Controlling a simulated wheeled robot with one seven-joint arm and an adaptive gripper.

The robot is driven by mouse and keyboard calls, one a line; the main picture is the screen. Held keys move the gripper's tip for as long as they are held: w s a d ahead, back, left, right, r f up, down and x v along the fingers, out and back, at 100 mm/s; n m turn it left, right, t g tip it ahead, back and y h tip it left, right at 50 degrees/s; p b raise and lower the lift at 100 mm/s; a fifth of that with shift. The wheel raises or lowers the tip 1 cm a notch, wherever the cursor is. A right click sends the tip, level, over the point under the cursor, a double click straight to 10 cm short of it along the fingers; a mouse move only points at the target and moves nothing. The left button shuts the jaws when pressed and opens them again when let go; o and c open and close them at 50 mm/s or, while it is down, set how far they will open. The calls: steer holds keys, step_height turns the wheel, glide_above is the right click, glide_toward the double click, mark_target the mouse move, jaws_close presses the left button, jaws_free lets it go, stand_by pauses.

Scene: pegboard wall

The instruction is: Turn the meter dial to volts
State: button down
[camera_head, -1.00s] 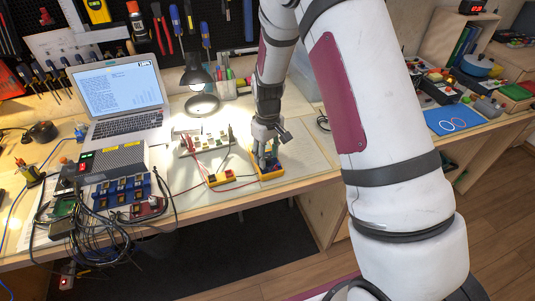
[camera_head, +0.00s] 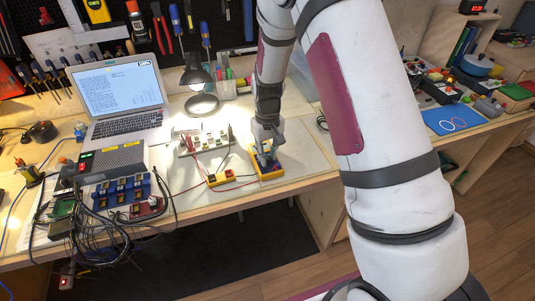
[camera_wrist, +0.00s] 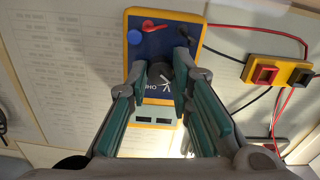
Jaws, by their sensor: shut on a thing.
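The meter is a yellow-edged box with a dark blue face (camera_wrist: 183,27), lying on the workbench below my gripper. In the wrist view its face shows a blue knob, a red lever and a dark round dial (camera_wrist: 160,72) with white markings beside it. My gripper (camera_wrist: 164,75) is over the meter with its teal-padded fingers on either side of the dial, shut on it. Part of the dial is hidden by the fingers, and I cannot read which setting it points to. In the head view the meter (camera_head: 268,176) is partly covered by my gripper.
A small yellow block with red and black terminals (camera_head: 221,178) stands left of the meter, with red and black wires. A circuit board (camera_head: 203,142), lamp (camera_head: 196,77) and laptop (camera_head: 116,95) stand farther left. Bare bench mat lies right of the meter.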

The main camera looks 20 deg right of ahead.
mark_target(268, 157)
steer(key=m, duration=0.5)
steer(key=shift+m, duration=0.4)
stand_by(0.3)
steer(key=c, duration=1.4)
jaws_free()
steer(key=shift+r, duration=6)
